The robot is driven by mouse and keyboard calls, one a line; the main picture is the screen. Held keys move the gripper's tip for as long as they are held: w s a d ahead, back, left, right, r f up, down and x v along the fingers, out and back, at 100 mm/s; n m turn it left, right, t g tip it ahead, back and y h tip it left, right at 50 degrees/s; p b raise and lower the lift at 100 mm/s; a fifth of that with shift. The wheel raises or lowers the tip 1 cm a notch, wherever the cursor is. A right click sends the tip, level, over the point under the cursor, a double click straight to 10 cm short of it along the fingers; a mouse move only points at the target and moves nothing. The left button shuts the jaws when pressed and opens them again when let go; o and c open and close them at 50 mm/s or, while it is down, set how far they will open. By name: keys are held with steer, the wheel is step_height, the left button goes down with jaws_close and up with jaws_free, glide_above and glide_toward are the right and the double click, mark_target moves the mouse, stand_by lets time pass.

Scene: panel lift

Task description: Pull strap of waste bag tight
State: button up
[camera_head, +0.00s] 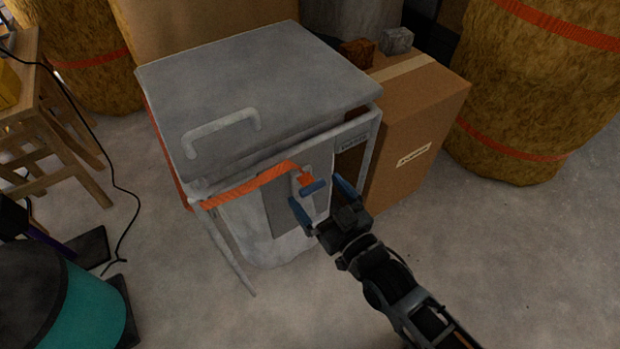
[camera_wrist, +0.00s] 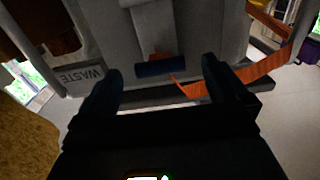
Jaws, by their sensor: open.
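The grey waste bag (camera_head: 275,245) hangs in a grey metal frame under a closed flat lid (camera_head: 265,85). An orange strap (camera_head: 245,188) runs along the front below the lid and ends near a short blue bar (camera_head: 315,187) at the front of the bag. My gripper (camera_head: 314,188) has its blue fingers spread, one on either side of the bar. In the wrist view the blue bar (camera_wrist: 160,68) lies across the gap between the dark fingertips, apart from both. The orange strap (camera_wrist: 240,77) passes behind the right finger. The gripper holds nothing.
A cardboard box (camera_head: 415,125) stands close to the right of the bin. Straw-coloured bales (camera_head: 545,85) with orange bands stand behind it. A wooden stool (camera_head: 45,130), a cable and a teal container (camera_head: 65,300) are at the left. Floor in front is clear.

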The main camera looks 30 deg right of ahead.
mark_target(315, 190)
steer(key=shift+w, duration=2.35)
steer(key=c, duration=1.4)
steer(key=s+p, duration=0.2)
steer(key=s, duration=0.9)
steer(key=shift+s+f, duration=0.1)
steer(key=shift+s, duration=0.1)
steer(key=o, duration=1.4)
